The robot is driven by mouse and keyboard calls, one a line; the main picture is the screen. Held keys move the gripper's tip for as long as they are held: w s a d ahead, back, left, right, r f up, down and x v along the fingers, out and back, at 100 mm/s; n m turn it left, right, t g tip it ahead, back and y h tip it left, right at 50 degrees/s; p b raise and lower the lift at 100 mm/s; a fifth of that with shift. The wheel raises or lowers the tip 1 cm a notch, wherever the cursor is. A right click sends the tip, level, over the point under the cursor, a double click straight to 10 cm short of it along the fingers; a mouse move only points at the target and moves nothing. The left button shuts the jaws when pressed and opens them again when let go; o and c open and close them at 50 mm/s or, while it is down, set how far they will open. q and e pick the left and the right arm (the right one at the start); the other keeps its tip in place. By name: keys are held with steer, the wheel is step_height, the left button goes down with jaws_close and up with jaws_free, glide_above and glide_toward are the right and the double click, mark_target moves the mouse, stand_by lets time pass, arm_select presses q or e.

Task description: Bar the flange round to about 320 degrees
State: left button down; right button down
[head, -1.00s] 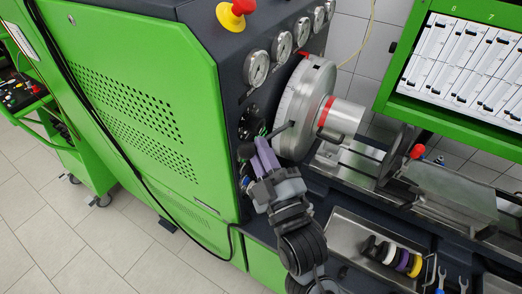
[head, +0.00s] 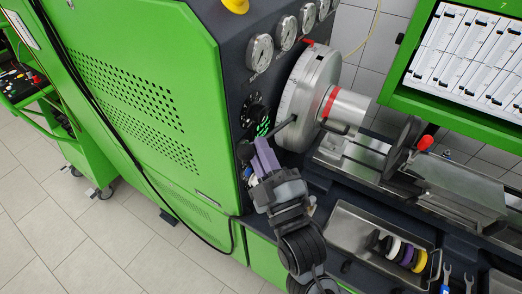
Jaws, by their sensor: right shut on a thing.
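The flange (head: 306,92) is a large silver disc on the dark front of the bench. It has a graduated rim, and I cannot read its marks. A small red pointer (head: 308,42) sits at its top edge. A dark bar (head: 284,126) sticks out from the lower left of the rim, down and to the left. My right gripper (head: 259,146), with purple-grey fingers, is shut on the bar near its outer end. The fingers hide part of the bar. My left gripper is out of view.
A silver shaft with a red band (head: 345,106) extends right from the flange. Gauges (head: 260,52) line the panel above it. A metal tray (head: 345,228) with coloured rings lies lower right.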

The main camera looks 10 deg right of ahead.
mark_target(241, 155)
steer(key=shift+s+a+r, duration=0.1)
steer(key=shift+s+r, duration=0.05)
steer(key=shift+r, duration=0.05)
steer(key=shift+s+a+r+p, duration=0.35)
steer(key=shift+s+a+p, duration=0.3)
steer(key=shift+p, duration=0.35)
steer(key=shift+s+a+r+p, duration=0.3)
steer(key=shift+s+a+p, duration=0.25)
steer(key=shift+p, duration=0.15)
steer(key=shift+s+a+r+p, duration=0.25)
steer(key=shift+s+a+p, duration=0.3)
steer(key=shift+p, duration=0.15)
steer(key=shift+s+a+p, duration=0.25)
steer(key=shift+p, duration=0.05)
steer(key=shift+s+r, duration=0.15)
